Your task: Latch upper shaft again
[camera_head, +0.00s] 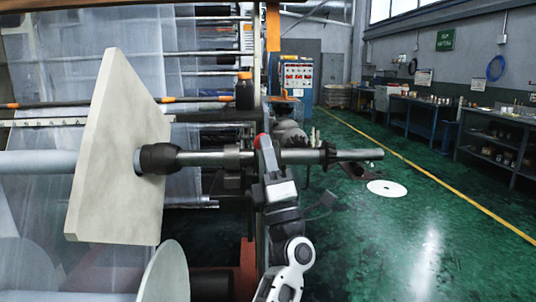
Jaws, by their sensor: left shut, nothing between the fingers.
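The upper shaft (205,159) is a horizontal metal bar across the middle of the head view. It runs through a black chuck (158,160) beside a large pale square plate (120,150), and its free end (360,155) sticks out to the right past a dark toothed collar (318,156). My right gripper is not in view.
A pale round disc (166,275) stands below the square plate. The machine frame with rollers and film fills the left. A control cabinet (298,75) stands behind. A white disc (387,188) lies on the green floor, which is mostly clear up to the benches (500,145) at right.

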